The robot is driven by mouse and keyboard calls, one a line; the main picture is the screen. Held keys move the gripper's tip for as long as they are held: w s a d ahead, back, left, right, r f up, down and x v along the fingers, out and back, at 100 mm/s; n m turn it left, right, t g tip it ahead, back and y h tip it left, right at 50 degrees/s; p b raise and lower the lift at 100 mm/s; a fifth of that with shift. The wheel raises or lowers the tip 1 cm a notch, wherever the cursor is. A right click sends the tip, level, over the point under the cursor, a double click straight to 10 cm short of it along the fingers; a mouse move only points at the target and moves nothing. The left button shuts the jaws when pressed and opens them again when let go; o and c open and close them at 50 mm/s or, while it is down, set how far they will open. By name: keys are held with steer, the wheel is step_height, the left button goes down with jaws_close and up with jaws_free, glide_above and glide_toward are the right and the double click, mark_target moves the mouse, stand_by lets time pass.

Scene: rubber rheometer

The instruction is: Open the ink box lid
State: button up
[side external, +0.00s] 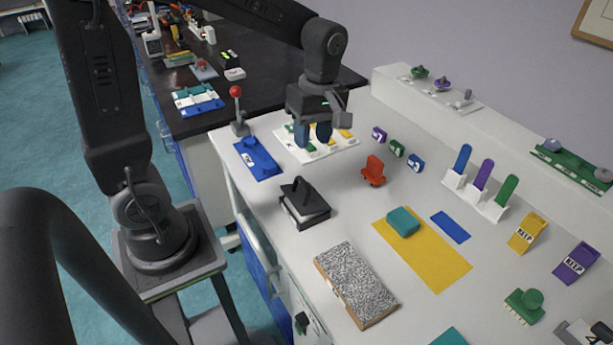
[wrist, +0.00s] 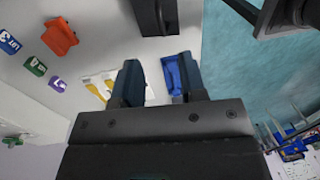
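A black box (side external: 305,205), which looks like the ink box, stands on the white table near its left edge. Its dark top carries an upright black handle (side external: 297,190), and a pale band shows below the top. The top looks down on the box. In the wrist view the dark box (wrist: 155,16) is partly visible at the upper edge. My gripper (side external: 313,132) is above the table, behind the box and well apart from it. In the wrist view my gripper (wrist: 162,78) has its two blue fingers apart, with nothing between them.
A blue tray (side external: 258,158) and a white board with coloured pieces (side external: 318,150) lie beneath and beside my gripper. An orange object (side external: 373,171) stands right of the box. A speckled block (side external: 355,283) lies in front. Table between box and yellow mat (side external: 440,270) is clear.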

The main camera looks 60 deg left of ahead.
mark_target(306, 183)
steer(key=f, duration=0.3)
steer(key=s+f, duration=0.1)
steer(key=f, duration=0.6)
steer(key=shift+s+f, duration=0.15)
steer(key=shift+f, duration=0.05)
steer(key=shift+c, duration=0.5)
jaws_close()
